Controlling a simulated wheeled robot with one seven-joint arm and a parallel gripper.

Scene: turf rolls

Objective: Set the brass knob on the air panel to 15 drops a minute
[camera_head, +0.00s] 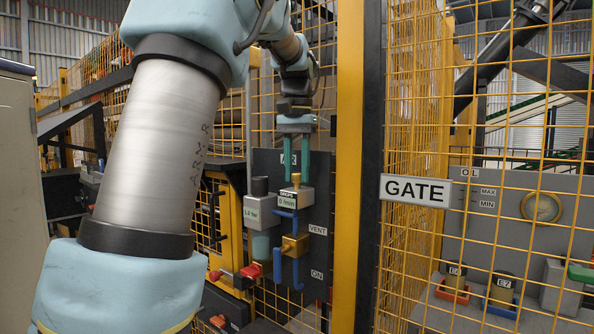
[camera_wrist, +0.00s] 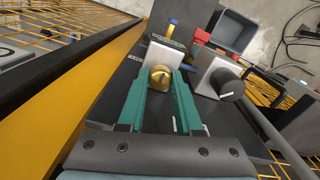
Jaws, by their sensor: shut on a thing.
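The brass knob (camera_head: 296,179) sits on top of a grey lubricator block (camera_head: 306,197) on the dark air panel (camera_head: 320,170). The block's small display (camera_head: 287,201) reads DROPS and a single digit per minute, which looks like 0. My gripper (camera_head: 296,173) points down from above, its green fingers on either side of the knob. In the wrist view, the brass knob (camera_wrist: 160,77) lies between the fingertips, with a dark slot mark on its top. The gripper is shut on the knob.
Left of the block is a regulator with a dark knob (camera_head: 259,187) and a bar display (camera_head: 253,212). A yellow post (camera_head: 349,200) and mesh fence stand close on the right.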

